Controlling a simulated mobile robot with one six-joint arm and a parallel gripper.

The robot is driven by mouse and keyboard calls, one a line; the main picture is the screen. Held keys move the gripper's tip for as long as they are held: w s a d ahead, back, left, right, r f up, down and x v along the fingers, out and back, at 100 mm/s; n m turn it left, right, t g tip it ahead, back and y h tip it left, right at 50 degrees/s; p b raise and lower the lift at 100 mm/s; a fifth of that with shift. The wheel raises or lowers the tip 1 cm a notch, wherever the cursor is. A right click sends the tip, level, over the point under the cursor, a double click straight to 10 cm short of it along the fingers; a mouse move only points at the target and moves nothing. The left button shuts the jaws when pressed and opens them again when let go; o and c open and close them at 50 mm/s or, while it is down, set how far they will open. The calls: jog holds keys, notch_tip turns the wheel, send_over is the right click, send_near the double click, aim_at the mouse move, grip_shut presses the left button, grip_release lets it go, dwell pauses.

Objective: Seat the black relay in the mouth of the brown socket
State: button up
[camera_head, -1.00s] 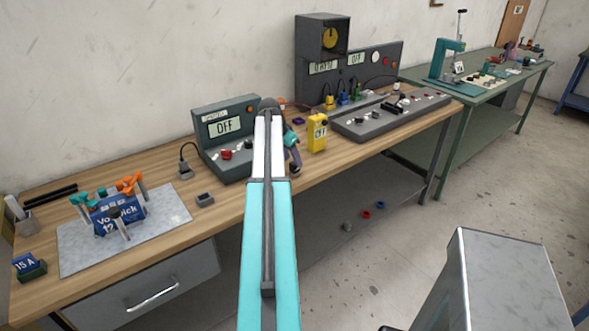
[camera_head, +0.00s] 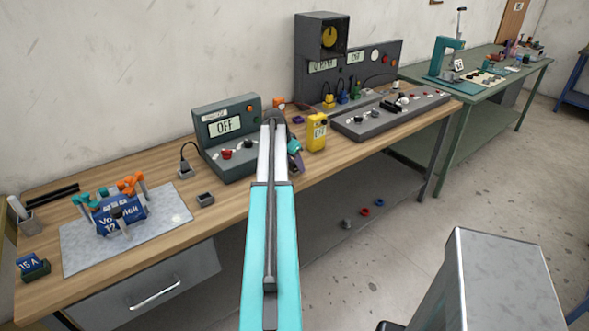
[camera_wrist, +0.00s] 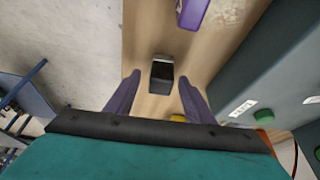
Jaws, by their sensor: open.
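My gripper (camera_head: 294,158) hangs over the bench beyond my teal arm, which hides part of it. In the wrist view its two purple fingers (camera_wrist: 159,90) are spread and empty. A small dark block (camera_wrist: 161,78) with a grey end lies on the wood ahead of the fingers, roughly centred between them. It may be the black relay, but I cannot tell for sure. I cannot make out a brown socket in either view. A small grey block (camera_head: 205,200) with a dark top sits on the bench left of my arm.
A dark green box reading OFF (camera_head: 225,127) stands behind, left of my arm. A yellow meter (camera_head: 316,134) stands close right of my gripper. A purple block (camera_wrist: 193,12) lies farther up in the wrist view.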

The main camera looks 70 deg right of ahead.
aim_at(294, 163)
jog(key=c, duration=1.1)
jog(key=shift+r, duration=0.15)
jog(key=shift+r+b, duration=0.8)
jog(key=shift+r, duration=0.55)
jog(key=shift+a+r, duration=0.15)
jog(key=shift+r, duration=0.1)
jog(key=s+a+b, duration=0.1)
jog(key=a, duration=0.4)
jog(key=s+a+r+b, duration=0.1)
jog(key=a, duration=0.4)
jog(key=s+a+b, duration=0.2)
jog(key=a, duration=0.3)
jog(key=shift+s+r, duration=0.1)
jog(key=shift+r, duration=0.15)
